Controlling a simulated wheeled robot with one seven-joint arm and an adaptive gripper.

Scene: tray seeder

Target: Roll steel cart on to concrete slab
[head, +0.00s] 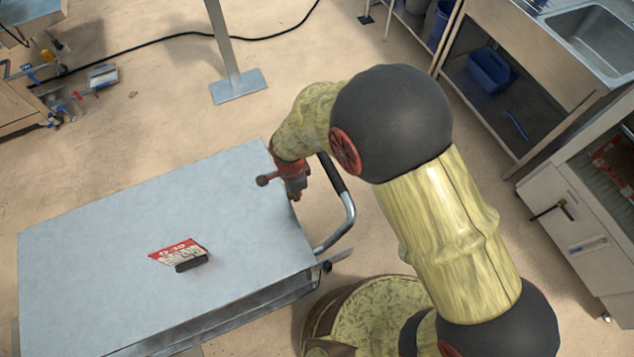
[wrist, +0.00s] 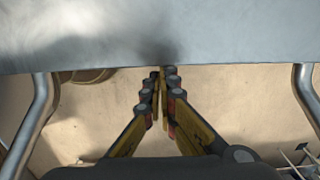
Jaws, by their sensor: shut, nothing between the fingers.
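The steel cart (head: 100,235) fills the lower left of the head view, with a flat grey top and a tubular handle (head: 347,210) with a black grip on its right end. My gripper (head: 295,193) is at the cart's right end, between its top edge and the handle. In the wrist view my gripper (wrist: 161,75) is shut and empty, its fingertips by the edge of the cart top (wrist: 220,35). Handle tubes (wrist: 40,105) stand on both sides, apart from the fingers. I cannot pick out a separate concrete slab on the beige floor.
A red-and-white card on a black holder (head: 180,254) sits on the cart. A post with a square foot (head: 238,86) stands behind it, near a black cable (head: 170,38). Sink bench (head: 520,60) and cabinet (head: 572,235) line the right. Floor (head: 130,130) behind the cart is mostly clear.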

